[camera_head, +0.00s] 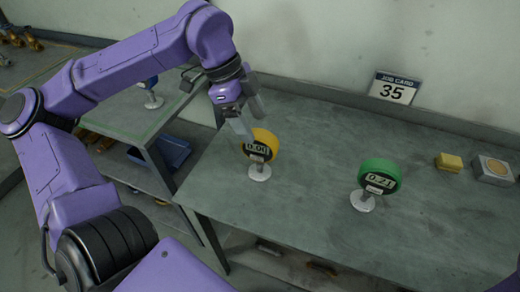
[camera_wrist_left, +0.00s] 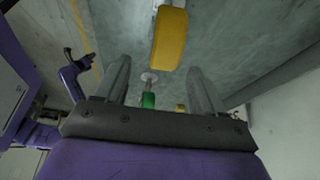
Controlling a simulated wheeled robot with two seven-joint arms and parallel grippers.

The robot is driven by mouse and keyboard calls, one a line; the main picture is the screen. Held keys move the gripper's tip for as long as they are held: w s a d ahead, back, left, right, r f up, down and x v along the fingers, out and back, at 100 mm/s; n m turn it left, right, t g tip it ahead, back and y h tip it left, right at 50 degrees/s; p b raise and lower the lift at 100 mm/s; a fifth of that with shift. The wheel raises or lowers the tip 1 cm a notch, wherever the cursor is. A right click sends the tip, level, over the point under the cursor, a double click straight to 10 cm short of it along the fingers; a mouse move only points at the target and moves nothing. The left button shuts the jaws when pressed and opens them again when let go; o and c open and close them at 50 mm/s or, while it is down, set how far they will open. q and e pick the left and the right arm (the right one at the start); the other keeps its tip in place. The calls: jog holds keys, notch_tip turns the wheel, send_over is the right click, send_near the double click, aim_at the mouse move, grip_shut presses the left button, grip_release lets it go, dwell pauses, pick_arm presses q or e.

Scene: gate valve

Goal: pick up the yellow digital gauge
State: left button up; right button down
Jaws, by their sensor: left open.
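The yellow digital gauge (camera_head: 262,143) stands upright on a round white foot on the grey-green table, its display facing me. In the left wrist view the yellow gauge (camera_wrist_left: 169,38) shows edge-on, ahead of the fingers and between their lines. My left gripper (camera_head: 246,118) is open, just behind and left of the gauge's top in the head view. In the left wrist view its two fingers (camera_wrist_left: 160,85) stand apart with nothing held between them.
A green digital gauge (camera_head: 379,178) stands to the right on the same table (camera_head: 300,225). A yellow block (camera_head: 449,162) and a grey box (camera_head: 493,170) lie further right. A job card reading 35 (camera_head: 394,88) is at the back wall. A blue gauge (camera_head: 151,82) stands on the left table.

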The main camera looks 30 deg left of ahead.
aim_at(260, 133)
pick_arm(q)
jog(key=x, duration=0.3)
jog(key=p+x, duration=0.1)
jog(key=shift+w+f, duration=0.3)
jog(key=shift+w, duration=0.1)
jog(key=shift+s+f, duration=0.1)
jog(key=shift+f, duration=0.05)
grip_shut()
